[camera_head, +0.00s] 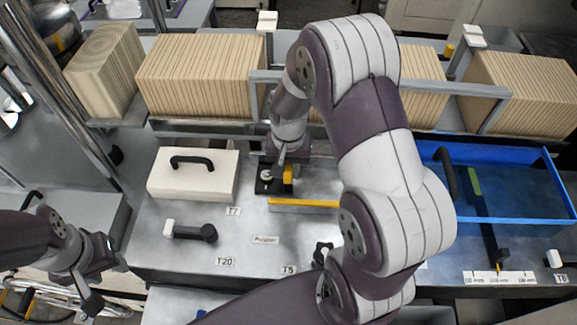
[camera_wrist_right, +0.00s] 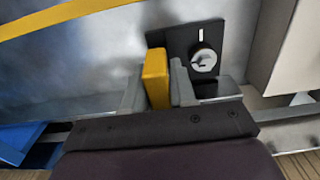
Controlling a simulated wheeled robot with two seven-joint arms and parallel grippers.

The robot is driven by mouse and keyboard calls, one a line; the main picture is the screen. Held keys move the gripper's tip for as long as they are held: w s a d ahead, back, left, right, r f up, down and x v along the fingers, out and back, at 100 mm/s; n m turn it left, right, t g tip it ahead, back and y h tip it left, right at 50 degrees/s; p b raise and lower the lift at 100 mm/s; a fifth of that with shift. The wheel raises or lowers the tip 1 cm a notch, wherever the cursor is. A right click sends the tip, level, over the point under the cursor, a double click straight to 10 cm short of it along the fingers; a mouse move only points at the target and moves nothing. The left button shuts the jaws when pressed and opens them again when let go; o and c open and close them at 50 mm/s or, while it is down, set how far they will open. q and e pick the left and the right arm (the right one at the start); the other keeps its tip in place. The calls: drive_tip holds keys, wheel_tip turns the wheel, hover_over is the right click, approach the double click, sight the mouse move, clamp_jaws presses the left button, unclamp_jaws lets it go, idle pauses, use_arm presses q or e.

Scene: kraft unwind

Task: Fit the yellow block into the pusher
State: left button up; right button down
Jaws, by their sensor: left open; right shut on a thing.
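The yellow block (camera_wrist_right: 157,76) is upright between the two fingers of my right gripper (camera_wrist_right: 155,92) in the right wrist view. The gripper is shut on it. The black pusher (camera_wrist_right: 211,38), a dark plate with a round metal knob, is right beside the block. In the head view the pusher (camera_head: 268,186) lies on the metal bench, with the block (camera_head: 288,174) at its right edge. I cannot tell whether the block is seated in it. My right arm covers much of the bench. My left gripper (camera_head: 92,290) is open and empty at the lower left.
A white box with a black handle (camera_head: 193,174) stands left of the pusher. A yellow strip (camera_head: 302,203) lies in front. A blue tray (camera_head: 510,205) is at the right. Stacked kraft blocks (camera_head: 200,72) line the back behind a grey rail. A black-handled tool (camera_head: 190,232) lies in front.

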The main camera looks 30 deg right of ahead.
drive_tip(key=shift+s+d+r, duration=0.1)
drive_tip(key=shift+s+d, duration=0.1)
drive_tip(key=shift+a, duration=0.1)
drive_tip(key=shift+w, duration=0.15)
drive_tip(key=shift+f, duration=0.25)
drive_tip(key=shift+f, duration=0.85)
idle(1.6)
drive_tip(key=c, duration=0.8)
unclamp_jaws()
drive_tip(key=shift+c, duration=0.2)
